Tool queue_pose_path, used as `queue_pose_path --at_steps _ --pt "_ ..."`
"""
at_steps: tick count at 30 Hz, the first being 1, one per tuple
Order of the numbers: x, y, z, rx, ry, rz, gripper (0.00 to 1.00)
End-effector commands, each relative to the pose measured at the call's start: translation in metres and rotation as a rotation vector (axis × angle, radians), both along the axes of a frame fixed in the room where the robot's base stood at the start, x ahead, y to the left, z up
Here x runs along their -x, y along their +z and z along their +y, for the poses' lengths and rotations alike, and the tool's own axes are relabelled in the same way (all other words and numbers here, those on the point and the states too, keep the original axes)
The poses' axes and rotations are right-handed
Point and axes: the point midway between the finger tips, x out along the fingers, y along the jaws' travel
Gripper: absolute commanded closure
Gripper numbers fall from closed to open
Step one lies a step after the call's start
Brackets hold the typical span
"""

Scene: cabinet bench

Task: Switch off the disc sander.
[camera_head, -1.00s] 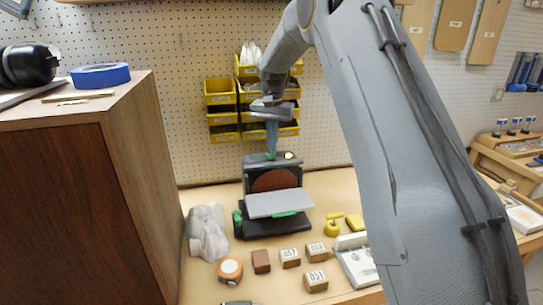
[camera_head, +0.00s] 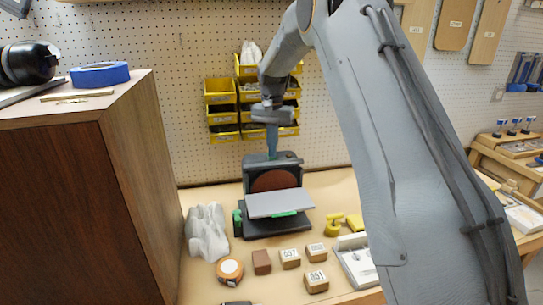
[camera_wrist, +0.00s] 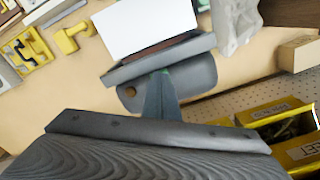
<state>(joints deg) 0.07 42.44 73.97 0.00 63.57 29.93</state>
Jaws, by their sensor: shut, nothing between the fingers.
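The disc sander (camera_head: 275,226) stands on the bench, with a brown disc (camera_head: 274,181), a pale grey work table (camera_head: 279,204) and a dark housing (camera_head: 287,160). In the wrist view the housing (camera_wrist: 196,83) shows a small dull, unlit round lamp (camera_wrist: 131,92). My gripper (camera_head: 272,155) is shut and empty, pointing down at the housing top. Its fingertips (camera_wrist: 164,76) are at or just above the housing; contact is unclear. A sliver of green, perhaps the switch, shows beside the tips in the wrist view; most of it is hidden.
A wooden cabinet (camera_head: 82,200) stands at left. Yellow bins (camera_head: 222,98) hang on the pegboard behind the gripper. A crumpled grey-white bag (camera_head: 206,234), a tape roll (camera_head: 229,269) and several small blocks (camera_head: 316,281) lie around the sander. A white tray (camera_head: 357,262) lies right.

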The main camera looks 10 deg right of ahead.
Motion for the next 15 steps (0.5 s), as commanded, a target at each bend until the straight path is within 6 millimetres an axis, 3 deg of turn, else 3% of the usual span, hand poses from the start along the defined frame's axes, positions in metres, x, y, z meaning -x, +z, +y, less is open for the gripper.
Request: queue_pose_path --at_steps 8,15 --pt "0.000 -0.001 0.000 0.000 0.000 0.001 1.00" --pt "0.000 0.014 0.000 0.000 0.000 0.000 1.00"
